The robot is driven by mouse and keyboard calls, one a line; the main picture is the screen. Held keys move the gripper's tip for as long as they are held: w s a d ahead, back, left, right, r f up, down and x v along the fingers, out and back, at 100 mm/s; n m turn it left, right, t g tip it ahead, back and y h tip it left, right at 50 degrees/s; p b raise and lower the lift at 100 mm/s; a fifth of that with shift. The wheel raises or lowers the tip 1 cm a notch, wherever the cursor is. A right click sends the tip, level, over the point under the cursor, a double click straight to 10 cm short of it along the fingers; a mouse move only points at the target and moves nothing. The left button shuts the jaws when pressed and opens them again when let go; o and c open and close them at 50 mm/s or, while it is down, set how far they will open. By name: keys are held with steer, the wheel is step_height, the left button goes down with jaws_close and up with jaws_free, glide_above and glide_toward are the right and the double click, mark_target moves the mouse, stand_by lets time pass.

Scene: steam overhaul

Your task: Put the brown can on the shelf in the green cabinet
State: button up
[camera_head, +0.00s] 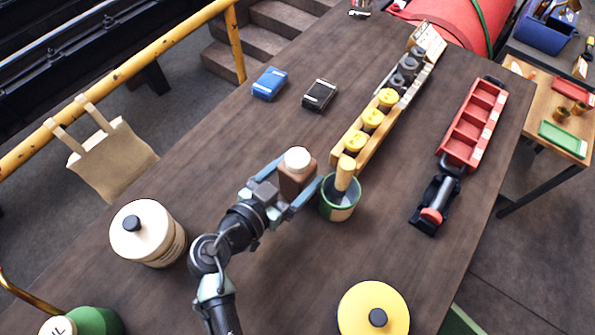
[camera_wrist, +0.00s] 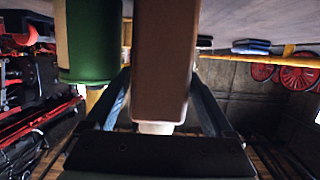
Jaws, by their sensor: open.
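The brown can (camera_head: 291,184), with a white cap, stands upright on the dark wooden table. In the wrist view the can (camera_wrist: 163,62) appears cap-down between the two fingers. My gripper (camera_head: 301,170) is open around the can, one finger on each side; contact with the fingers cannot be told. The wrist view shows my gripper (camera_wrist: 162,95) with its fingers spread wider than the can. The green cabinet and its shelf cannot be made out; only a green edge (camera_head: 464,321) shows at the lower right, below the tabletop.
A green pot (camera_head: 340,208) holding a wooden-handled tool stands close to the right finger. A wooden rack (camera_head: 362,146) with yellow pieces is behind it. A cream canister (camera_head: 147,232), yellow lid (camera_head: 372,310) and red tray (camera_head: 471,124) surround the area. Blue (camera_head: 269,83) and black (camera_head: 319,95) boxes lie farther back.

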steer(key=shift+w+d+f, duration=0.1)
steer(key=shift+w+d, duration=0.05)
steer(key=shift+w, duration=0.05)
jaws_close()
stand_by(0.3)
